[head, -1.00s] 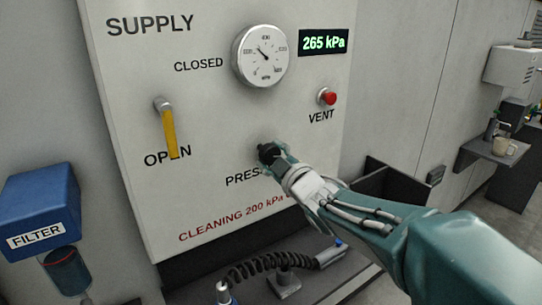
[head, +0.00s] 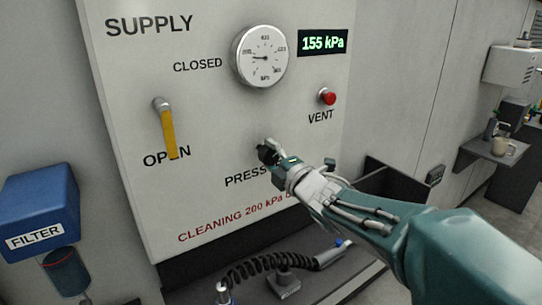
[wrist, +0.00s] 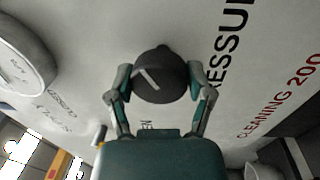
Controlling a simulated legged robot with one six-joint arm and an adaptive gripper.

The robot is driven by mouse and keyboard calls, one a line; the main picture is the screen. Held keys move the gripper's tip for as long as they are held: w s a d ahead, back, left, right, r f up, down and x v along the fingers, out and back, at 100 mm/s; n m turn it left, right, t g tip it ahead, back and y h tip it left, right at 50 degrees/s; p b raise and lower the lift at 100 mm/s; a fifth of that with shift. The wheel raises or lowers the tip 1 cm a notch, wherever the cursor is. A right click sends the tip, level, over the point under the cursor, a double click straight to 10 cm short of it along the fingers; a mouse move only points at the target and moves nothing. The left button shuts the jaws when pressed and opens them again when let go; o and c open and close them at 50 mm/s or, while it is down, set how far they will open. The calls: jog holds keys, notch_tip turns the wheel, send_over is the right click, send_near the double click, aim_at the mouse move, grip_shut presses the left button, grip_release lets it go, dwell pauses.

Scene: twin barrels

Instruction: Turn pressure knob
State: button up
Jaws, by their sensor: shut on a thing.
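The black pressure knob (wrist: 160,80) with a white pointer line sits on the white supply panel (head: 210,120). In the wrist view, my gripper (wrist: 160,84) has one finger on each side of the knob and is shut on it. In the head view, my gripper (head: 270,156) covers much of the knob and part of the pressure label. The digital display (head: 323,42) reads 155 kPa. The round gauge (head: 262,56) above has its needle pointing left. Red text on the panel says cleaning 200 kPa, with its end hidden by my arm.
The yellow supply lever (head: 169,134) points down at OPEN. A red vent button (head: 327,97) is right of the gauge. A blue filter unit (head: 40,205) is at left. A coiled black hose (head: 270,266) lies on the ledge below. A dark bin (head: 395,188) is behind my arm.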

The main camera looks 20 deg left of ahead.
jog(key=shift+s+a+f+n, duration=0.1)
jog(key=shift+f+n, duration=0.2)
jog(key=o, duration=1)
jog(key=shift+o, duration=0.7)
jog(key=shift+a, duration=0.15)
jog(key=shift+r, duration=0.1)
jog(key=shift+d, duration=0.25)
jog(key=v, duration=1.1)
jog(key=shift+s+d, duration=0.25)
jog(key=shift+s, duration=0.05)
